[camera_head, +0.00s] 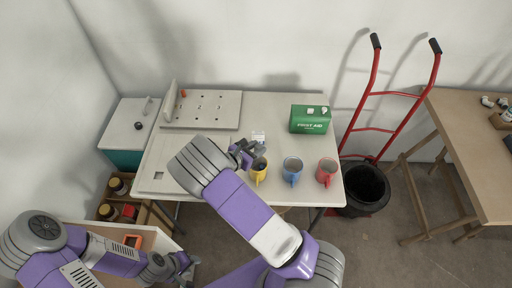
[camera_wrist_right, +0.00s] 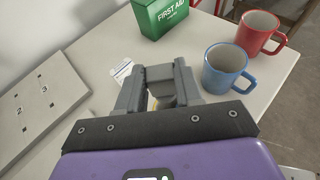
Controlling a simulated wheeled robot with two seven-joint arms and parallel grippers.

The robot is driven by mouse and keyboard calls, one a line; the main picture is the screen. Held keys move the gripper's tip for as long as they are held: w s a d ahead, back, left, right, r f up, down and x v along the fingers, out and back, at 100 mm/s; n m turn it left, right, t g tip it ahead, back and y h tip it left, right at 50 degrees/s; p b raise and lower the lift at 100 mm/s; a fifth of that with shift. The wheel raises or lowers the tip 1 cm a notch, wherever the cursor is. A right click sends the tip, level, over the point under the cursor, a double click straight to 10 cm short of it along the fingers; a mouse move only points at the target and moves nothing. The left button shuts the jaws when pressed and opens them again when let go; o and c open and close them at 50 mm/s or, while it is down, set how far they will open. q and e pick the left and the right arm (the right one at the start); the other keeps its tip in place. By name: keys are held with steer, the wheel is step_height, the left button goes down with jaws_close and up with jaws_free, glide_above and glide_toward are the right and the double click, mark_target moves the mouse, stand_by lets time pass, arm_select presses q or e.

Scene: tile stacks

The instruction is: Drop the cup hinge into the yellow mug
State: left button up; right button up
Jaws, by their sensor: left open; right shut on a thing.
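The yellow mug (camera_head: 259,172) stands upright on the table, at the left end of a row of mugs. My right gripper (camera_head: 253,149) is just behind and above its rim, as seen in the head view. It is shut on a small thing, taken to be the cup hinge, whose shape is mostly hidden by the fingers. My left gripper (camera_head: 184,268) is open and empty, low at the left.
A blue mug (camera_head: 292,168) and a red mug (camera_head: 326,170) stand to the right. A green first aid box (camera_head: 310,120) is behind them. A pale board (camera_head: 203,110) with holes lies at the back left.

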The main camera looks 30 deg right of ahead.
steer(key=shift+f, duration=0.1)
steer(key=o, duration=1.1)
steer(key=shift+o, duration=0.2)
steer(key=v, duration=0.7)
steer(key=shift+s+a+p, duration=0.15)
steer(key=shift+a+p, duration=0.05)
steer(key=shift+p, duration=0.25)
